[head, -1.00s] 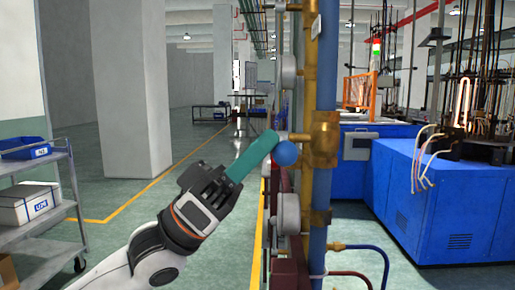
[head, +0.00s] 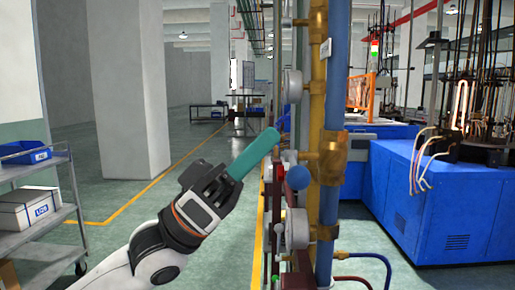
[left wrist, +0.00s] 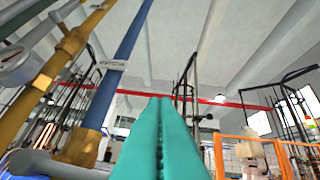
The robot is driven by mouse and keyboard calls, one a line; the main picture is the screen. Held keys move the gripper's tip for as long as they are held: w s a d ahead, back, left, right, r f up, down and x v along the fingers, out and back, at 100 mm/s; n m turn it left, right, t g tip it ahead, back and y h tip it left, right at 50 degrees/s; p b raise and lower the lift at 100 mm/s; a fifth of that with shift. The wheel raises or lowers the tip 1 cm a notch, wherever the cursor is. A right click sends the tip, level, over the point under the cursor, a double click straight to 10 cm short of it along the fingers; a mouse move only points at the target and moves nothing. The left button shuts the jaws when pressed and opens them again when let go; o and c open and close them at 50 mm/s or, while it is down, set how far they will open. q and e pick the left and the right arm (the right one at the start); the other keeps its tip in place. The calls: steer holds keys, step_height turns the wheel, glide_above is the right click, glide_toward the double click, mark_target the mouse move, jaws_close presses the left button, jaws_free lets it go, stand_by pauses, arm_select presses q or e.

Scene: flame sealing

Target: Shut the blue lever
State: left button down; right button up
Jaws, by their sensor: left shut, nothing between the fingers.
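The blue lever shows as a round blue knob (head: 298,177) beside a brass valve on the yellow pipe (head: 318,110), right of centre in the head view. My left gripper (head: 271,135), with long teal fingers, is shut and empty. Its fingertips are above and to the left of the knob, with a visible gap between them in the picture. In the left wrist view the shut teal fingers (left wrist: 160,115) point upward, and a blue-grey rounded part (left wrist: 45,164), perhaps of the lever, shows at the lower left. My right gripper is not in view.
A thick blue pipe (head: 333,90) with brass fittings stands just right of the yellow pipe. Round gauges (head: 293,86) are on the pipework. A blue machine (head: 440,205) stands at right and a grey shelf cart (head: 40,225) at left. The floor between is clear.

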arm_select(q)
steer(key=w+b+v, duration=0.1)
steer(key=b+v, duration=0.1)
steer(key=v, duration=0.8)
steer(key=shift+w, duration=0.25)
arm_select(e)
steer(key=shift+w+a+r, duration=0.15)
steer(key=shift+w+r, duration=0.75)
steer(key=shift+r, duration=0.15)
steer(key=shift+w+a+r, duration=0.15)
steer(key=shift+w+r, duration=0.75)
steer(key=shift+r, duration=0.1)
